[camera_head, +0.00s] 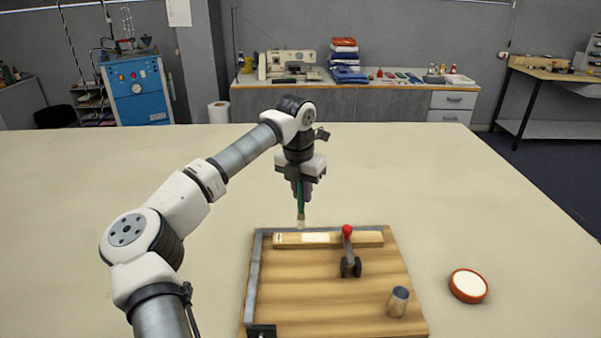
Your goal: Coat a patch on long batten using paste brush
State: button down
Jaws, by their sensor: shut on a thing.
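The long batten (368,239) is a pale wooden strip lying along the back edge of a wooden board, with a whitish patch (316,238) on its left part. A clamp with a red knob (347,231) stands over the batten right of the patch. My gripper (301,190) is shut on the paste brush (301,209), a green-handled brush pointing down. Its pale bristle tip is just above or behind the batten's left part; I cannot tell whether it touches. A shallow orange-red dish (468,285) with white contents sits right of the board.
The wooden board (300,290) has grey metal edging along its back and left. A small cylinder with a blue-grey top (397,301) stands on its right front. The cloth table (520,230) is otherwise clear around the board.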

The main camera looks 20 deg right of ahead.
jog(key=shift+r, duration=1.8)
